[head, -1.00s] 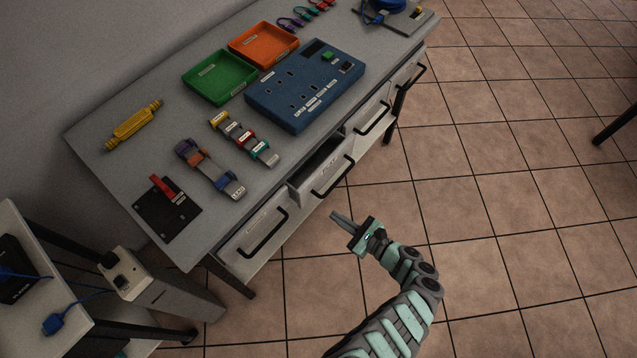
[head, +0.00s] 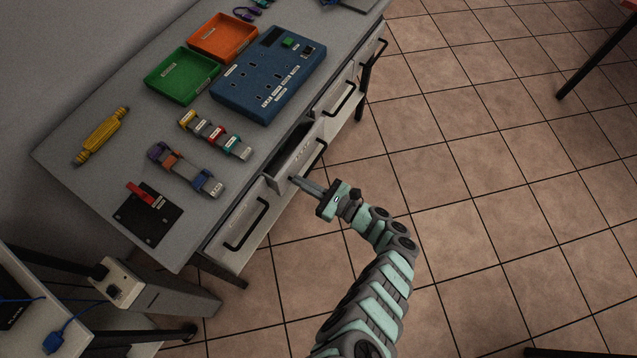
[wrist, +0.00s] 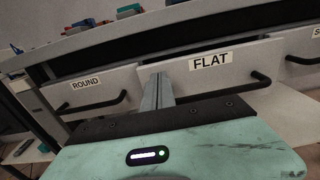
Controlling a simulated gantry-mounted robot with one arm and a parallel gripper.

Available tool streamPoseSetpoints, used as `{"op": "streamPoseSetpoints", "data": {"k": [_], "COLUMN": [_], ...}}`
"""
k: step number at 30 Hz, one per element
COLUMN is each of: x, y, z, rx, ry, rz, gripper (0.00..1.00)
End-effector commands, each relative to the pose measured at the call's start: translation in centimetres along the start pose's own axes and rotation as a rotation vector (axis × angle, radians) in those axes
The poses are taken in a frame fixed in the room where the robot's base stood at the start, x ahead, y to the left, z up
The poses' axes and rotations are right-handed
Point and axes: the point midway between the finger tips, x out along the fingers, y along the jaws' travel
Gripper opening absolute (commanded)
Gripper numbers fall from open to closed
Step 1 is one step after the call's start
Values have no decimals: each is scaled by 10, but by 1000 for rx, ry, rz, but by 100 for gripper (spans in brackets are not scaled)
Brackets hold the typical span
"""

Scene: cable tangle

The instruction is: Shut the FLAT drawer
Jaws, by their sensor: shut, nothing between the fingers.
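The FLAT drawer (head: 299,161) is the middle drawer of the grey desk and stands partly open, with a dark gap behind its front in the head view. In the wrist view its white front (wrist: 245,62) carries the FLAT label and a black bar handle (wrist: 240,87). My gripper (head: 294,180) is shut and empty. Its fingertips are at the left part of the drawer front, left of the label, in the wrist view (wrist: 158,76). They look very close to the front; I cannot tell whether they touch it.
The ROUND drawer (wrist: 88,90) is to the left, and another drawer (head: 335,95) is to the right. The desk top (head: 105,180) holds a green tray (head: 182,76), an orange tray (head: 223,38), a blue panel (head: 268,75) and several connectors. Open tiled floor lies to the right.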

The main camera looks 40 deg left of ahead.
Motion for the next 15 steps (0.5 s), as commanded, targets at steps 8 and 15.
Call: {"op": "streamPoseSetpoints", "data": {"k": [8, 15], "x": [24, 25], "y": [-1, -1], "z": [0, 0], "rx": [-2, -1], "ry": [1, 1], "rz": [0, 0], "gripper": [0, 0]}}
